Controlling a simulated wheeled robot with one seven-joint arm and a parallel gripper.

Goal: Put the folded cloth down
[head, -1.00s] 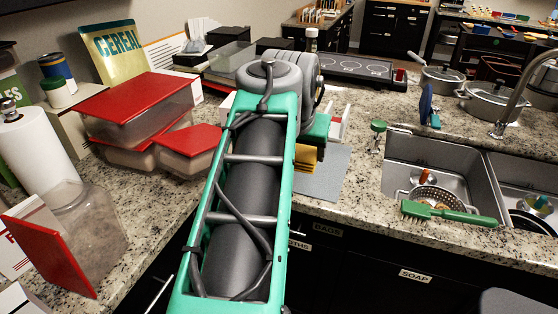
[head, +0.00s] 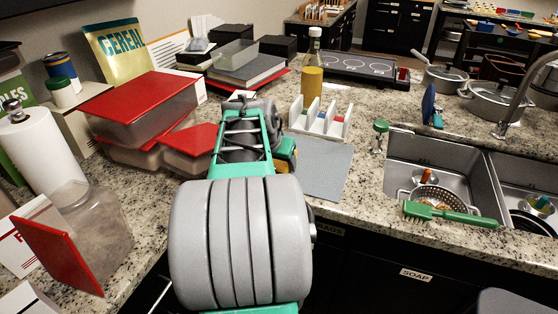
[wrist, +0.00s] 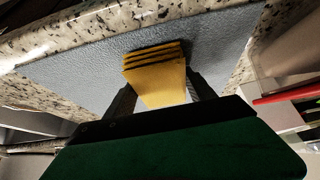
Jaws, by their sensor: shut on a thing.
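The folded cloth (wrist: 158,82) is yellow with dark lines between its stacked layers. My gripper (wrist: 161,95) is shut on it, with one dark finger on each side in the wrist view. The cloth's far end shows over a grey mat (wrist: 85,75); I cannot tell whether it touches the mat. In the head view the mat (head: 326,168) lies on the counter by its front edge. There my arm hides the gripper and most of the cloth, and only a little yellow shows at the arm's right side, by the mat's left edge.
A white divided rack (head: 322,124) and a yellow-bodied bottle (head: 312,85) stand behind the mat. Red-lidded containers (head: 140,100) are left of my arm. The mat's right part is clear.

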